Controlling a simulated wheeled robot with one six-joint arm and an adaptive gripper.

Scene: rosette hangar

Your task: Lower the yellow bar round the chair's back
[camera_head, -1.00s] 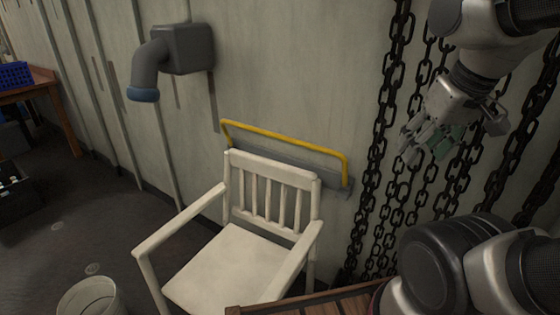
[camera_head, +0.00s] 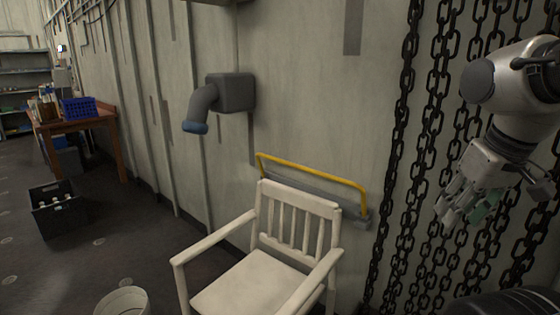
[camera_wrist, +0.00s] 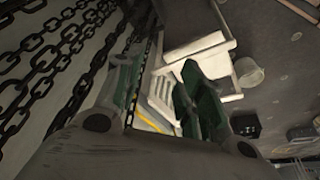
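The yellow bar (camera_head: 313,169) is a bent rail on a grey wall plate (camera_head: 357,217). It stands up against the wall, just behind and above the back of the white wooden chair (camera_head: 298,214). The chair faces away from the wall. My gripper (camera_head: 458,218) is at the right, in front of the hanging chains, well apart from the bar and empty. In the wrist view its green-padded fingers (camera_wrist: 160,95) are spread apart. The chair (camera_wrist: 200,50) shows beyond them, and part of the yellow bar (camera_wrist: 150,122) shows between the fingers.
Heavy chains (camera_head: 440,150) hang at the right. A grey pipe with a blue rim (camera_head: 215,100) juts from the wall. A white bucket (camera_head: 122,302) stands front left. A black crate (camera_head: 54,207) and a wooden table with a blue basket (camera_head: 79,108) are farther left. Open floor lies between.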

